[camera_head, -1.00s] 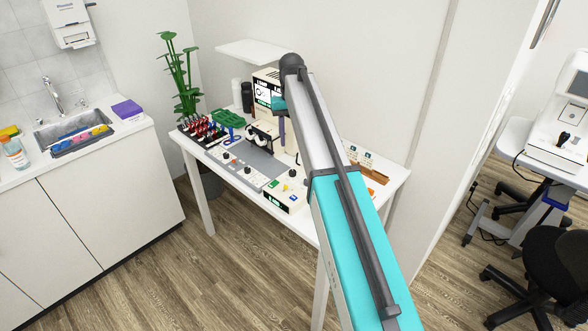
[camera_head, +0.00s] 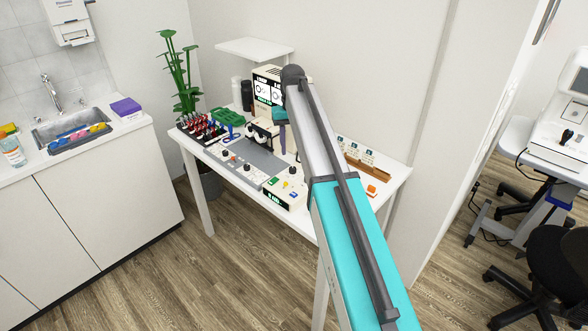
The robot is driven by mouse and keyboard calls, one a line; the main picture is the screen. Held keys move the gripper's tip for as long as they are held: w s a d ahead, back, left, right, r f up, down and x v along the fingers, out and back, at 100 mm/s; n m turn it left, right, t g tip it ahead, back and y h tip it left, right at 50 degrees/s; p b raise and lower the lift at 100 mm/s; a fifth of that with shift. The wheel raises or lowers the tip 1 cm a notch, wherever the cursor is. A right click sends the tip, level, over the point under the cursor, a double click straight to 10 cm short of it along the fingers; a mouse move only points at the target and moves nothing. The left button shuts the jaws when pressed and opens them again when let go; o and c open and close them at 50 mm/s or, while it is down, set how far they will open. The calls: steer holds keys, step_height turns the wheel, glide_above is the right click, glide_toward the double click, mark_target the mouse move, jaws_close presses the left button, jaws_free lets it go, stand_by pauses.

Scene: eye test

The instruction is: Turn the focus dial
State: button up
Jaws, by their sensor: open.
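A cream control box (camera_head: 280,199) at the front edge carries a black dial (camera_head: 293,170), a red and a yellow button and a lit green readout. Labels are too small to read, so I cannot tell which is the focus dial. A cream instrument behind has a screen (camera_head: 263,88) with ring patterns. My arm reaches over the table from the lower right and its far part bends down near the instrument. My gripper's fingers do not show; the arm or the instrument hides them.
The white table (camera_head: 190,151) also holds a rack of red-and-black items (camera_head: 201,127), green trays (camera_head: 228,116), bottles (camera_head: 237,93) and a card holder (camera_head: 362,166). A plant (camera_head: 184,75) stands behind its left end. A sink counter (camera_head: 145,124) is at left, a chair (camera_head: 556,262) at right.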

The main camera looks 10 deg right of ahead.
mark_target(293, 168)
steer(key=shift+f+b, duration=2.45)
steer(key=shift+f, duration=1.8)
jaws_close()
